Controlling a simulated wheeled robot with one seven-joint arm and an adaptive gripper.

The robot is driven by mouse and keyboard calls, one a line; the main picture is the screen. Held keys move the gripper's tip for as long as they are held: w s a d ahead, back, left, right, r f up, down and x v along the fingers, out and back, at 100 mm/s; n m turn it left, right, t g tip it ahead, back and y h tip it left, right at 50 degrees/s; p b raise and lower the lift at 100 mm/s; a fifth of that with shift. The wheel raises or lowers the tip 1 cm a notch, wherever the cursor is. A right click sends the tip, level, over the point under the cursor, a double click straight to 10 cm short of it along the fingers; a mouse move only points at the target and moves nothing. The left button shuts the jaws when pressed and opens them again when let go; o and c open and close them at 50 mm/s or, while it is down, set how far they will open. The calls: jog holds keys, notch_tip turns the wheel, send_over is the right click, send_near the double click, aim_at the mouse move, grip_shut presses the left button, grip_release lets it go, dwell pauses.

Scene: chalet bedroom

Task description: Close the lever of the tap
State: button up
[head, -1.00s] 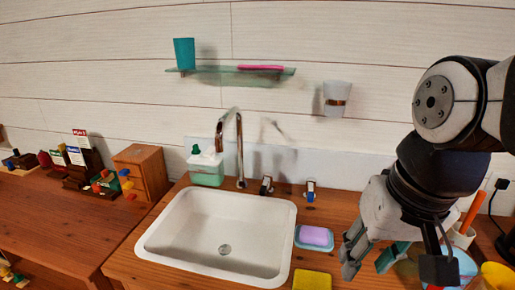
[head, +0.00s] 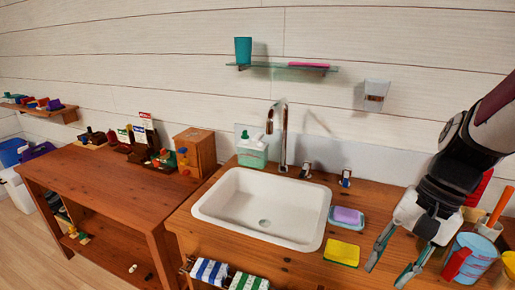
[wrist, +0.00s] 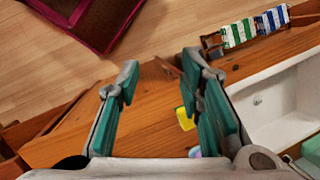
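The tap is a tall chrome spout (head: 284,137) behind the white sink (head: 213,222). Two small handles stand on the counter right of it: a dark and chrome one (head: 305,170) and one with a blue mark (head: 346,177). Which of them is the lever, and how it is set, is too small to tell. My gripper (head: 386,275) is at the lower right, in front of and to the right of the handles, apart from them. Its fingers are spread and empty. In the wrist view the open fingers (wrist: 160,70) point over the wooden counter's front edge and the floor.
A purple soap on a dish (head: 347,216) and a yellow sponge (head: 341,252) lie between my gripper and the sink. A blue cup (head: 468,258) stands close right of my gripper. A soap dispenser (head: 252,150) stands left of the spout. A glass shelf (head: 275,66) hangs above.

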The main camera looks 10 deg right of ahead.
jog(key=d+f+m+t+y, duration=0.2)
jog(key=d+f+m+y, duration=0.25)
jog(key=d+m, duration=0.2)
jog(key=m+t+h, duration=0.4)
jog(key=m+t, duration=1.2)
jog(key=m, duration=0.1)
send_near(456, 273)
jog(key=shift+n, duration=0.25)
jog(key=x, duration=1.1)
jog(key=shift+w+d+f, duration=0.15)
jog(key=shift+f, duration=0.1)
grip_shut()
jog(key=shift+r, duration=0.1)
